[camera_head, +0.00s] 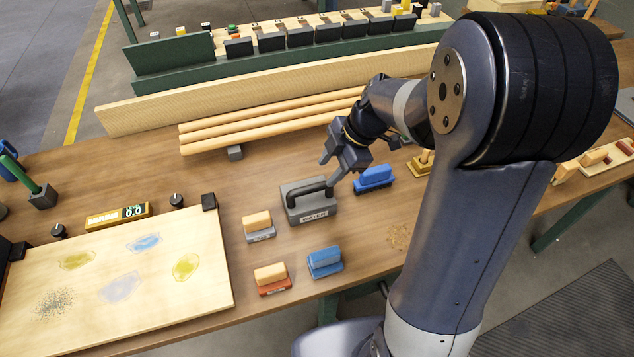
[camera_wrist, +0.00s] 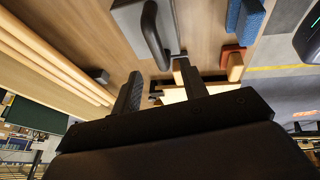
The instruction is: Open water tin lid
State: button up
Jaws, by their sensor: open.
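The water tin (camera_head: 309,214) is a dark grey box marked WATER, standing on the wooden bench. Its lid carries a black bar handle (camera_head: 303,188). The lid sits on the tin, and I see no gap between them. My gripper (camera_head: 329,171) is open and empty, with its fingertips just above and behind the right end of the handle. In the wrist view, the fingers (camera_wrist: 158,85) are spread with nothing between them. The handle (camera_wrist: 153,38) and the grey lid (camera_wrist: 129,20) lie just beyond the fingertips. I cannot tell whether a finger touches the handle.
A blue brush (camera_head: 374,178) stands right of the tin. Sanding blocks, one with a grey base (camera_head: 259,235), one red (camera_head: 272,289) and one blue (camera_head: 325,272), sit in front. Wooden rods (camera_head: 265,122) lie behind. A stained pale board (camera_head: 130,318) is at left.

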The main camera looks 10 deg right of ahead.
aim_at(312, 187)
jog(key=x, duration=0.4)
jog(key=p+x, duration=0.1)
jog(key=x, duration=0.3)
jog(key=shift+w+a+r, duration=0.15)
jog(key=shift+w+a, duration=0.05)
jog(key=shift+a, duration=0.05)
jog(key=shift+c, duration=0.4)
grip_shut()
